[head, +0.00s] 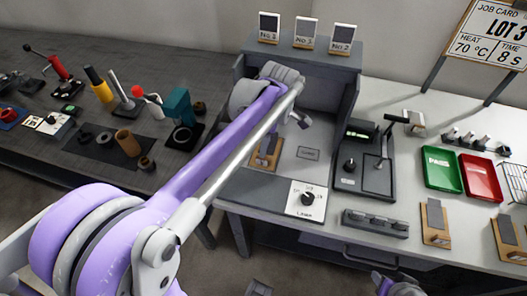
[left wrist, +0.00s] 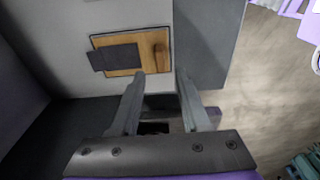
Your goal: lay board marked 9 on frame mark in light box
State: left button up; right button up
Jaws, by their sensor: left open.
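The light box (head: 350,90) is a grey open-fronted booth with a lamp dial (head: 307,199) at its front. In the head view my left arm hides part of the board.
Two similar wooden boards (head: 435,235) (head: 507,250) lie at the right table's front. Green (head: 442,184) and red (head: 494,198) trays stand behind them. A lever device (head: 375,165) stands right of the box. Three numbered cards (head: 304,42) top the box. Tools crowd the left bench.

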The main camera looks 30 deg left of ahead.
pick_arm(q)
notch_tip(320, 180, up, 4)
jog(key=s+d+f+m+t, duration=0.1)
jog(key=s+d+f+m, duration=0.1)
jog(key=s+m, duration=0.3)
jog(key=s+d+f+m+t+h, duration=0.1)
jog(key=s+d+f+m+t, duration=0.1)
jog(key=s+f+m, duration=0.3)
jog(key=s+d+f+m+t, duration=0.2)
jog(key=s+f+m, duration=0.1)
jog(key=s+m, duration=0.4)
jog(key=shift+f+m, duration=0.2)
jog(key=shift+m, duration=1.6)
